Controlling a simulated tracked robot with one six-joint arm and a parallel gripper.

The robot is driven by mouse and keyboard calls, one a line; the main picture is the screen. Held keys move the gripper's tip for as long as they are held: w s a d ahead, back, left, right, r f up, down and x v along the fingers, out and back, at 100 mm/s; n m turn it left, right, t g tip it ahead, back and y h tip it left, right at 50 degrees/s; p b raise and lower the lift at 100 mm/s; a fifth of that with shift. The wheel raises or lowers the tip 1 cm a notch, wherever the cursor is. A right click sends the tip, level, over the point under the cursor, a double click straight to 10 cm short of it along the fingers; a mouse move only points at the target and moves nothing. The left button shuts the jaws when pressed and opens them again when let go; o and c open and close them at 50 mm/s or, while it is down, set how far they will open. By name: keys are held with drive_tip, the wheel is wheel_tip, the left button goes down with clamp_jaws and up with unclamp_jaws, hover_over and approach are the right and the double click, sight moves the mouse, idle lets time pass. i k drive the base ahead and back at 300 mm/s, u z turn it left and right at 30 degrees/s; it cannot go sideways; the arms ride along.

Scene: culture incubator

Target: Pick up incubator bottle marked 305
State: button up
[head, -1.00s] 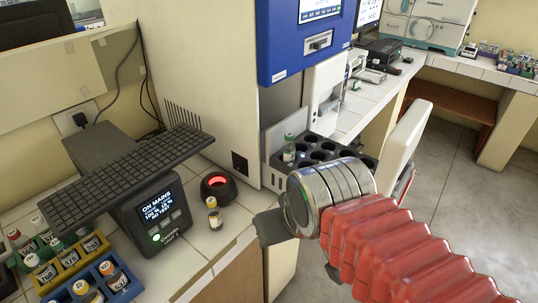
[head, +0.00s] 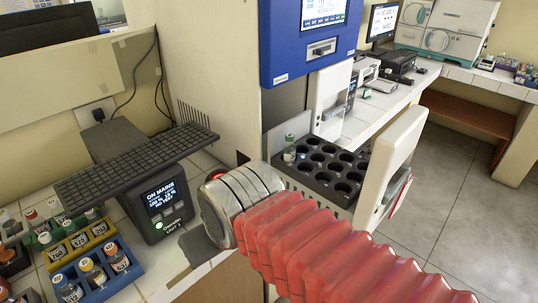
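A clear bottle with a green cap (head: 289,149) stands upright in the back left hole of the black multi-hole rack (head: 325,170). Its marking is too small to read, and I see no readable 305. My gripper (head: 212,254) is over the counter's front edge, to the left of and nearer than the rack. One dark finger shows splayed out from the metal wrist, and the other is largely hidden by my red-sleeved arm. The gripper looks open, with nothing visible in it. The small bottle that stood by the red-lit ring is hidden behind my wrist.
A blue rack (head: 97,290) and a yellow rack (head: 92,243) of labelled bottles stand at the lower left. A black unit with a lit screen (head: 160,205) sits beside them. A white door (head: 392,165) stands open right of the black rack. Floor at right is clear.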

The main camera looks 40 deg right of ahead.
sight(288, 152)
drive_tip(key=u, duration=2.65)
drive_tip(key=k, duration=1.4)
drive_tip(key=u, duration=0.15)
